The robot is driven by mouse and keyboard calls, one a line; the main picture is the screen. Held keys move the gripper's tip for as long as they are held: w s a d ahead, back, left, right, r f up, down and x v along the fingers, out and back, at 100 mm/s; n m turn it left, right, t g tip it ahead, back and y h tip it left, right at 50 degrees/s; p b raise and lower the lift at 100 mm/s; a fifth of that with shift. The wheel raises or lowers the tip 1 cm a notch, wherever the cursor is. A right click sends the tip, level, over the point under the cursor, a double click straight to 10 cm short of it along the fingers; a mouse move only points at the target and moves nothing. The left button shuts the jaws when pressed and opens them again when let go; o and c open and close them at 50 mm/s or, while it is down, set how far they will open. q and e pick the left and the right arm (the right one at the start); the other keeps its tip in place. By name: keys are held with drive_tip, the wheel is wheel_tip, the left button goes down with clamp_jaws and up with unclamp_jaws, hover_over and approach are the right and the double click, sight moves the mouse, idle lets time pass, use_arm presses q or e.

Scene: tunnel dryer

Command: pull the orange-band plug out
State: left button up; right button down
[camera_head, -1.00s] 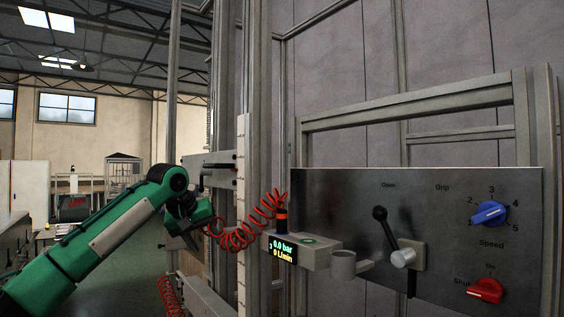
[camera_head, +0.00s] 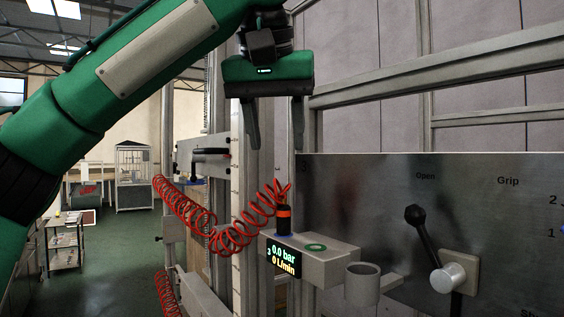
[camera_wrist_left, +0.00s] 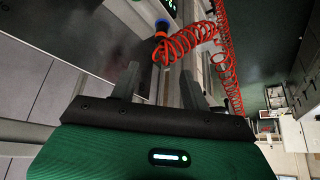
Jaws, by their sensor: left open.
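The orange-band plug (camera_head: 284,220) is a dark upright cylinder with an orange band near its top. It stands in a grey block, and a red coiled hose (camera_head: 238,234) runs from its top to the left. My left gripper (camera_head: 274,146) is open and empty, its fingers pointing down, above the plug and apart from it. In the left wrist view, the plug (camera_wrist_left: 163,34) shows beyond the open fingertips, roughly in line with the gap, with the hose beside it. My right gripper is not in view.
The grey block (camera_head: 325,262) carries a display reading 0.0 bar, a green ring (camera_head: 315,247) and an empty grey cup (camera_head: 362,283). A metal panel with a black lever (camera_head: 422,235) stands to the right. An upright post (camera_head: 236,180) stands left of the plug.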

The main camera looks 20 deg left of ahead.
sight(283, 204)
use_arm(q)
drive_tip(key=p+x, duration=0.2)
drive_tip(key=x, duration=0.6)
drive_tip(key=shift+a+f, duration=0.1)
drive_tip(key=shift+f, duration=0.1)
drive_tip(key=p+x, duration=0.1)
drive_tip(key=x, duration=0.3)
drive_tip(key=shift+w, duration=0.15)
drive_tip(key=shift+w+f+p, duration=0.1)
drive_tip(key=shift+f+p, duration=0.1)
drive_tip(key=shift+p, duration=0.15)
drive_tip(key=shift+f, duration=0.15)
drive_tip(key=c, duration=1)
drive_tip(key=shift+o, duration=1.2)
clamp_jaws()
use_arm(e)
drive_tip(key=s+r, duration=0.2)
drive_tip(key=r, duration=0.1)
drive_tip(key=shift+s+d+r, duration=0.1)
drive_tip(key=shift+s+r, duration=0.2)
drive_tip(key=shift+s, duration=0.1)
